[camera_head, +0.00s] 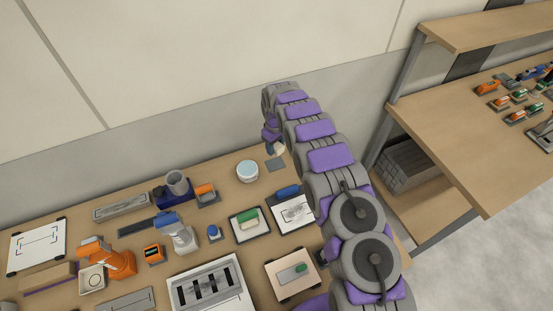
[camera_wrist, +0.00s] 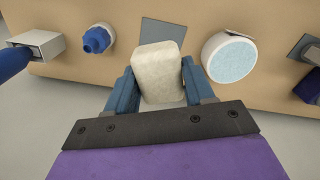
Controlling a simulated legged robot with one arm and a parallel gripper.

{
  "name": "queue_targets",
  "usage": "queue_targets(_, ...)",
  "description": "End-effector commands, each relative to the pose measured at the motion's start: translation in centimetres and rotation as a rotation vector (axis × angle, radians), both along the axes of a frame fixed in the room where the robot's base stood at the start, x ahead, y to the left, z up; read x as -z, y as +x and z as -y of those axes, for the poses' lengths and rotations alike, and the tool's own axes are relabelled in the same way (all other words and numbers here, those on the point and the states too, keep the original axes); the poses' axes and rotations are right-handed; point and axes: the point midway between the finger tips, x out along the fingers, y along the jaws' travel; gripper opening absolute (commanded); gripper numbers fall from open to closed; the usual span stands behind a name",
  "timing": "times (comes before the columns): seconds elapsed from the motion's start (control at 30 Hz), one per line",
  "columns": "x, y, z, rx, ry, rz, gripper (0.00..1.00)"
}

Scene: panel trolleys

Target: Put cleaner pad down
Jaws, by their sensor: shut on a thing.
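The cleaner pad (camera_wrist: 158,72) is a cream block with rounded corners. My gripper (camera_wrist: 159,78) is shut on it, with one blue finger against each side. In the head view my gripper (camera_head: 271,146) is at the back edge of the table, and a small pale part of the pad shows beside it. A flat grey square (camera_wrist: 163,33) lies on the table just beyond the pad in the wrist view, partly hidden by it. The same square shows in the head view (camera_head: 275,164), close to my gripper. I cannot tell the pad's height above the table.
A round white tub (camera_wrist: 229,57) with a light blue top stands right of the pad in the wrist view. A blue knob-like item (camera_wrist: 97,39) and a grey box-ended tool (camera_wrist: 38,43) are to the left. The wooden table (camera_head: 150,222) carries many tools, and a shelf (camera_head: 450,125) stands at right.

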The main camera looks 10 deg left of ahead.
Motion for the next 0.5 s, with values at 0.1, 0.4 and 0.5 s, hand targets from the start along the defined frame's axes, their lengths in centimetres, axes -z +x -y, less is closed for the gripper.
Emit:
queue_targets(0.1, 1.9, 0.0, -0.2, -0.001, -0.002, -0.001, 0.28)
queue_targets(0.4, 5.7, 0.1, -0.5, -0.001, -0.003, 0.002, 0.28)
queue_targets(0.5, 6.6, 0.0, -0.4, -0.001, -0.003, -0.001, 0.28)
